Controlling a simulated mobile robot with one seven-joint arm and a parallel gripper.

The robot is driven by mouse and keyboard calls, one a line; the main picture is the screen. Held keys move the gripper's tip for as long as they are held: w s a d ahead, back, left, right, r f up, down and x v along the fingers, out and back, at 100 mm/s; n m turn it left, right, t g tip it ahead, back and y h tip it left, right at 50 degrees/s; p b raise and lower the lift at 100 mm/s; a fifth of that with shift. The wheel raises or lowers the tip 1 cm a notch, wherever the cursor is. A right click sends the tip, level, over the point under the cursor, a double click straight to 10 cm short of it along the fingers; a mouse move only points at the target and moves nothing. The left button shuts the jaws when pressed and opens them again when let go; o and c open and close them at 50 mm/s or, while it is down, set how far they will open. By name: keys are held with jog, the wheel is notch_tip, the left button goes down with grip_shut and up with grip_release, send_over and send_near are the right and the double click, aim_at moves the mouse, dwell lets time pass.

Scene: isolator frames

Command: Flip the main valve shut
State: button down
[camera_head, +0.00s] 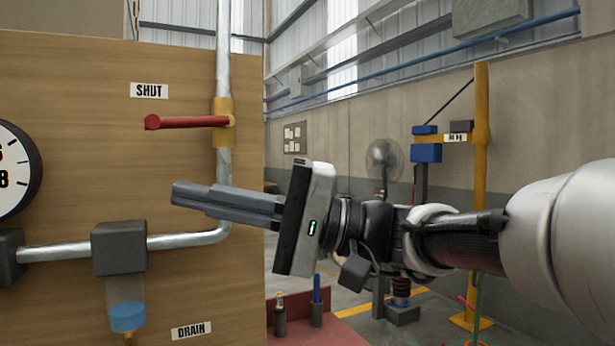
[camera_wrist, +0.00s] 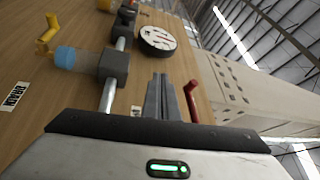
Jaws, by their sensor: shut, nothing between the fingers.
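The main valve has a red lever (camera_head: 188,122) on a brass body (camera_head: 223,121) in the vertical pipe on the wooden panel. The lever lies level, pointing left from the body, across the pipe, just below the SHUT label (camera_head: 149,90). In the wrist view the red lever (camera_wrist: 191,98) stands just right of the fingers. My gripper (camera_head: 176,194) is shut and empty, fingers pointing left, below the lever and apart from it in the head view. The brass body is not clearly visible in the wrist view.
The silver pipe (camera_head: 189,240) bends below the valve and runs left to a grey block (camera_head: 119,248) with a blue-filled clear bowl (camera_head: 128,317). A round gauge (camera_head: 14,170) is at the left edge. A DRAIN label (camera_head: 191,331) is below. The panel ends right of the pipe.

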jog(key=d, duration=0.1)
jog(key=d+f, duration=0.1)
jog(key=d, duration=0.1)
jog(key=d+f, duration=0.1)
jog(key=shift+w+d+f, duration=0.15)
jog(key=shift+d+f, duration=0.05)
jog(key=shift+d, duration=0.05)
jog(key=shift+f, duration=0.1)
